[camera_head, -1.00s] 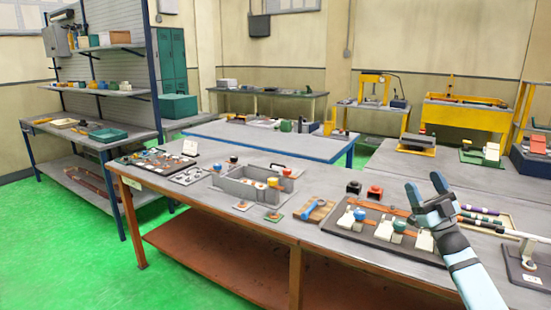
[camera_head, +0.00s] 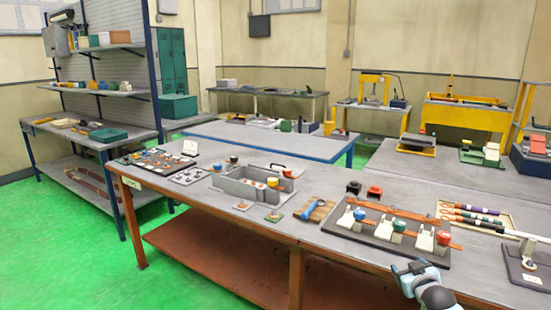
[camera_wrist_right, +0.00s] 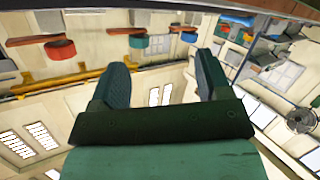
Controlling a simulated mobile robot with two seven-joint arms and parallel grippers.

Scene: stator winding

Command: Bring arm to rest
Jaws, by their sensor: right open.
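My right gripper (camera_head: 411,267) is low at the front edge of the workbench (camera_head: 250,225), in front of the dark fixture board (camera_head: 350,235). Its two fingers stand apart and nothing shows between them. In the right wrist view the open gripper (camera_wrist_right: 163,78) shows both dark fingers with a wide gap, and only the room behind them. Part of my right forearm shows at the bottom edge of the head view. My left gripper is not in view.
The board holds white blocks with blue, green and red tops. A grey divided box (camera_head: 253,190) stands left of it, and a tray of coloured-handled tools (camera_head: 470,215) lies to the right. A stand (camera_head: 522,265) is at the far right. Green floor is clear at left.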

